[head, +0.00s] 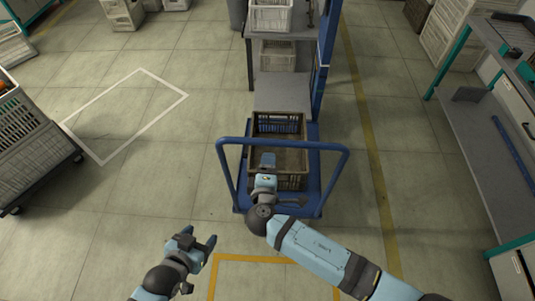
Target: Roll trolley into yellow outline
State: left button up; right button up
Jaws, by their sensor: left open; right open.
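The blue trolley (313,178) stands in the middle of the head view with its tubular push handle towards me. A brown slatted crate (277,127) sits on its deck. The yellow outline (250,257) is on the floor nearer to me, partly cut off by the bottom of the picture and partly covered by my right arm. The trolley is beyond the outline's far line. My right gripper (267,162) is open and appears over the crate and handle; contact cannot be told. My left gripper (205,243) is open and empty, left of the outline, apart from the trolley.
A grey shelf with crates (282,90) stands just behind the trolley. A dark cart with a pale crate (28,140) is at the left, beside a white floor outline (163,83). A workbench (480,130) lines the right. Floor left of the trolley is clear.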

aim_at(269, 145)
jog(key=b+x, duration=0.1)
jog(key=x, duration=0.2)
jog(key=b+x, duration=0.1)
jog(key=x, duration=0.1)
jog(key=r+b+x, duration=0.1)
jog(key=b+x, duration=0.1)
jog(key=x, duration=0.1)
jog(key=shift+w+a, duration=0.15)
jog(key=shift+w, duration=0.3)
grip_shut()
dwell(0.4)
